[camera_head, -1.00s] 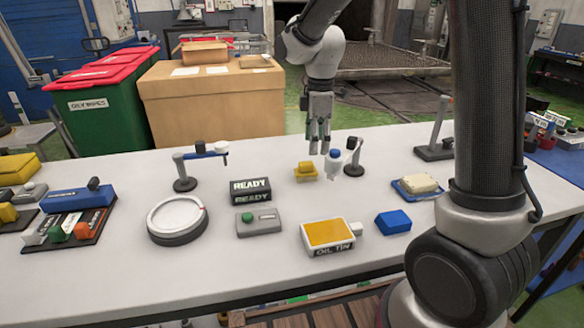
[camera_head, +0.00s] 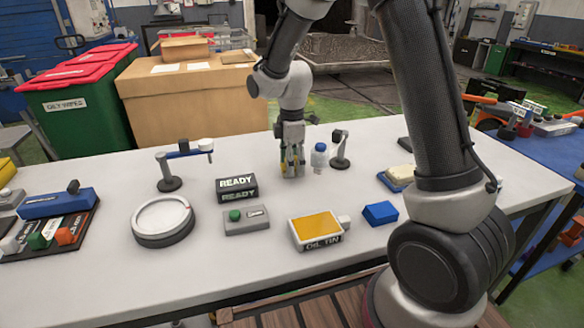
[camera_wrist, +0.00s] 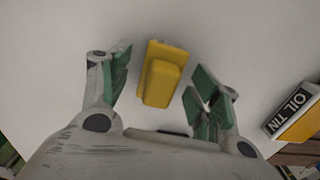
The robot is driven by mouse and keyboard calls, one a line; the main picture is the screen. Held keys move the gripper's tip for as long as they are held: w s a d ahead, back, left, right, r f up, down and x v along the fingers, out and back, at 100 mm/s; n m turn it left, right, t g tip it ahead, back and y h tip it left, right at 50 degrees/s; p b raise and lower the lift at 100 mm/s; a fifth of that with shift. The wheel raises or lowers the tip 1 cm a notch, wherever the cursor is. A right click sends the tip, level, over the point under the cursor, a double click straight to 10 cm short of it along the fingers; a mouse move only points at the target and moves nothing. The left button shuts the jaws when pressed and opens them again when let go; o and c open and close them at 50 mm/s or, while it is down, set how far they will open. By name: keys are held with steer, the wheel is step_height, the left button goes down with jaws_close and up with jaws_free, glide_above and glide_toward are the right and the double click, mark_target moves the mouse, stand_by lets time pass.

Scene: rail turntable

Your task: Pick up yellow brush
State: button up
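The yellow brush (camera_wrist: 162,76) lies on the white table, seen from above in the wrist view. It has a flat ridged base and a raised block handle. My gripper (camera_wrist: 160,84) is open, with one green-padded finger on each side of the brush and clear gaps on both sides. I cannot tell the exact height of the fingertips above the table.
A white bottle with a blue cap (camera_head: 319,158) and a small dark stand (camera_head: 340,150) are close right of my gripper. The READY block (camera_head: 237,188) is to the left. The oil tin (camera_head: 316,230) and blue block (camera_head: 380,213) are nearer the front.

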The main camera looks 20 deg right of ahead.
steer(key=c, duration=1.1)
steer(key=shift+o, duration=0.2)
step_height(320, 180, up, 10)
steer(key=shift+r, duration=0.1)
